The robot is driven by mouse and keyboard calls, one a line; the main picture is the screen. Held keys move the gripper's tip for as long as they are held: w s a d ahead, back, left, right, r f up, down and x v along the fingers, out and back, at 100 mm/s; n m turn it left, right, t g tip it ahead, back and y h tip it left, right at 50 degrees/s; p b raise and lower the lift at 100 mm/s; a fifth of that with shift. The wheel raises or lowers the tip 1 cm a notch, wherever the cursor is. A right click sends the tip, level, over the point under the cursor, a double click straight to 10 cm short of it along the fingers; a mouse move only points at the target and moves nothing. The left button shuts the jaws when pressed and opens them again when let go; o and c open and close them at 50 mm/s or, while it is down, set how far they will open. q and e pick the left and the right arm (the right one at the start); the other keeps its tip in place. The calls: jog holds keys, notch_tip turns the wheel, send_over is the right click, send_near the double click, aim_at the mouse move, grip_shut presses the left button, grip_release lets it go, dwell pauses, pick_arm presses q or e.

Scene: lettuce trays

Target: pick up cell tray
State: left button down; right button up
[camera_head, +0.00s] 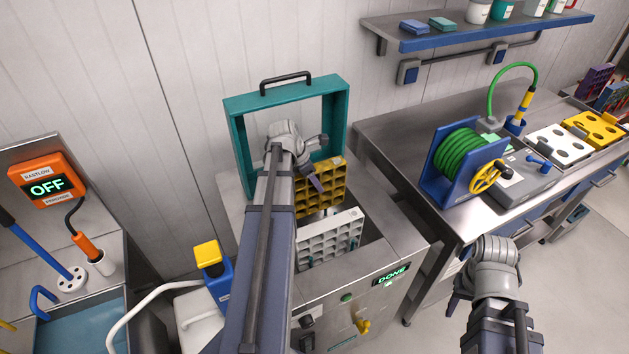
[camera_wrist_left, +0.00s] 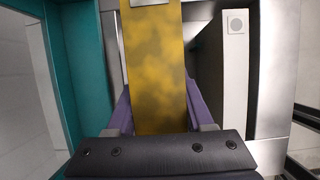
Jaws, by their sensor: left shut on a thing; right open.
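A yellow cell tray (camera_head: 325,200) stands on edge in the steel machine (camera_head: 372,303), its cell openings facing front. My left gripper (camera_head: 316,178) is shut on this tray near its upper edge. The left wrist view shows the mottled yellow tray (camera_wrist_left: 155,75) from above, with purple fingers on both sides of it. A white cell tray (camera_head: 330,240) stands in front of the yellow one, in the same machine; it also shows in the left wrist view (camera_wrist_left: 233,85). My right gripper (camera_head: 472,290) is open and empty at the lower right, partly hidden by its own wrist.
The machine's teal frame (camera_head: 238,140) stands upright behind the trays, and its display (camera_head: 391,274) reads DONE. A steel table (camera_head: 400,130) at right holds a green hose reel (camera_head: 462,155) and flat white and yellow trays. A sink (camera_head: 80,325) is at left.

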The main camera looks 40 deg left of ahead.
aim_at(317, 168)
pick_arm(q)
notch_tip(317, 168, up, 7)
jog(key=p, duration=0.6)
pick_arm(e)
notch_tip(317, 168, up, 7)
pick_arm(q)
jog(key=shift+f, duration=0.1)
pick_arm(e)
jog(key=shift+f, duration=0.1)
